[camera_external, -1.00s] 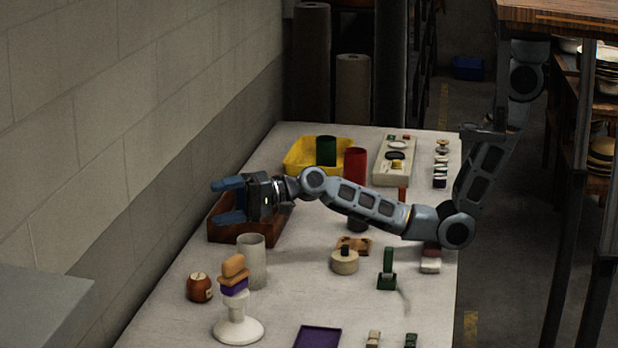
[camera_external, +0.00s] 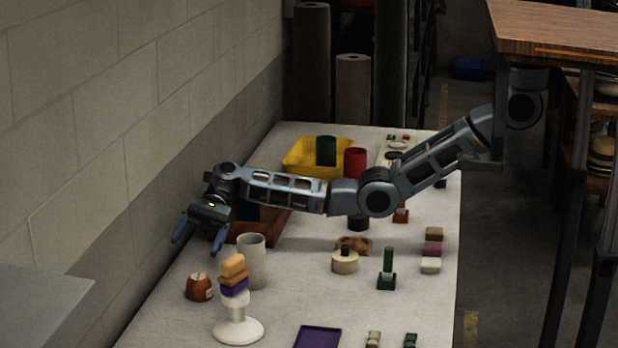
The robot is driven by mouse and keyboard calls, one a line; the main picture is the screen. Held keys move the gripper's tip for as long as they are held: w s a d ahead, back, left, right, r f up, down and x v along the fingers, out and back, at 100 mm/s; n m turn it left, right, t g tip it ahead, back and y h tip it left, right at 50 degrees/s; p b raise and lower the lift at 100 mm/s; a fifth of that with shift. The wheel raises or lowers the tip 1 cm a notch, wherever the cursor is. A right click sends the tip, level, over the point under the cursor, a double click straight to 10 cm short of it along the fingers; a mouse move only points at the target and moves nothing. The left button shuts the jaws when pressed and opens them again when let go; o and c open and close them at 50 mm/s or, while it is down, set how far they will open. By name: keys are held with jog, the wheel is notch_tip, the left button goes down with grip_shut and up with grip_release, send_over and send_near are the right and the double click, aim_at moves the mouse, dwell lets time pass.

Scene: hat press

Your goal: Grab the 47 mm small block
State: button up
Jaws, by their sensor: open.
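I cannot tell which block is the 47 mm one. A short stack of blocks, with an orange block (camera_external: 233,265) on top and a purple block (camera_external: 233,288) lower down, sits on a white pedestal (camera_external: 238,331) at the front left. A brown block (camera_external: 434,234), a maroon block (camera_external: 432,249) and a white block (camera_external: 430,266) lie in a row at the table's right edge. My gripper (camera_external: 196,248) is open and empty. Its blue fingers point down near the table's left edge, behind and left of the pedestal.
A grey cylinder (camera_external: 251,262) stands right of my gripper, and a round reddish-brown object (camera_external: 199,288) is in front of it. A wooden box (camera_external: 272,230) is partly hidden behind my arm. A yellow bin (camera_external: 300,158) stands at the back. A wall runs along the left.

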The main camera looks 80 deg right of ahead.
aim_at(198, 284)
jog(key=f, duration=0.1)
jog(key=s+f+m+p, duration=0.1)
jog(key=s+a+f+m+g, duration=0.1)
jog(key=shift+s+f+h, duration=0.1)
jog(key=shift+f+h, duration=0.2)
jog(key=shift+f, duration=0.1)
jog(key=shift+a+f, duration=0.15)
jog(key=shift+f, duration=0.15)
jog(key=b+x, duration=0.6)
jog(key=shift+s+a+f, duration=0.1)
jog(key=shift+s+f, duration=0.05)
jog(key=shift+f, duration=0.05)
jog(key=shift+a+b, duration=0.3)
jog(key=shift+a, duration=0.2)
jog(key=shift+r, duration=0.1)
jog(key=shift+c, duration=0.3)
jog(key=c, duration=1)
